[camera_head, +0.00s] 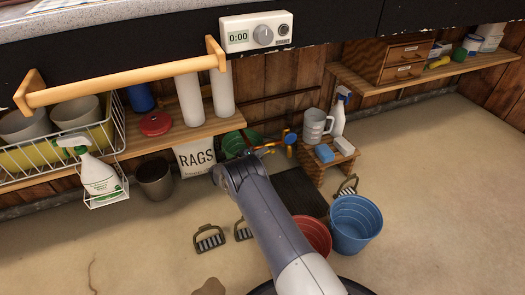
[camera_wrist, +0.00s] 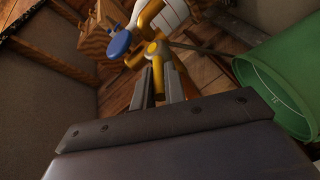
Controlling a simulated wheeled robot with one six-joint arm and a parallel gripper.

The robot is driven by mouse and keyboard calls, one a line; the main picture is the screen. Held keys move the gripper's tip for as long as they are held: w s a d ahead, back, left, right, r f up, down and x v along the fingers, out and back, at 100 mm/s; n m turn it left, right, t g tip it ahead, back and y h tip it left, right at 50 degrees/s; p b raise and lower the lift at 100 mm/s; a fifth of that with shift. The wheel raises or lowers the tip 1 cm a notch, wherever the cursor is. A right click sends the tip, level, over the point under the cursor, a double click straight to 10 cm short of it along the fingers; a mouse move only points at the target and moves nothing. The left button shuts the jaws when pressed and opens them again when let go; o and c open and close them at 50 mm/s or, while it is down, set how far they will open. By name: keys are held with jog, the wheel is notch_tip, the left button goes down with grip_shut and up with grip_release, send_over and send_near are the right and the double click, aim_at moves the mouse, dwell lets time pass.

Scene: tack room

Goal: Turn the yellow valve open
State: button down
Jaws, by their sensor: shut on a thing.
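The yellow valve (camera_wrist: 153,52) shows close up in the wrist view, with a blue round knob (camera_wrist: 118,42) to its left. My gripper (camera_wrist: 157,72) has its two grey fingers on either side of a yellow part of the valve and is shut on it. In the head view the valve (camera_head: 267,150) is small, beyond the end of my arm, with a blue knob (camera_head: 290,138) at its right. The fingers and much of the valve are hard to make out there, so I cannot tell how far the handle is turned.
A green bucket (camera_wrist: 283,80) is close on the right in the wrist view. In the head view a small wooden stool (camera_head: 313,165) holds a jug and spray bottle. A red bucket (camera_head: 312,234) and a blue bucket (camera_head: 354,225) stand beside my arm. Open floor lies right.

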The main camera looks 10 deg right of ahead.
jog(key=shift+s+f+n+t+h, duration=0.1)
jog(key=shift+f+n+t+h, duration=0.3)
jog(key=shift+f+t+h, duration=0.4)
jog(key=shift+h, duration=0.3)
jog(key=c, duration=1.5)
grip_release()
jog(key=shift+o, duration=0.2)
jog(key=shift+r, duration=0.1)
jog(key=p+v, duration=0.2)
jog(key=v, duration=0.9)
jog(key=shift+p, duration=0.3)
jog(key=shift+d, duration=0.1)
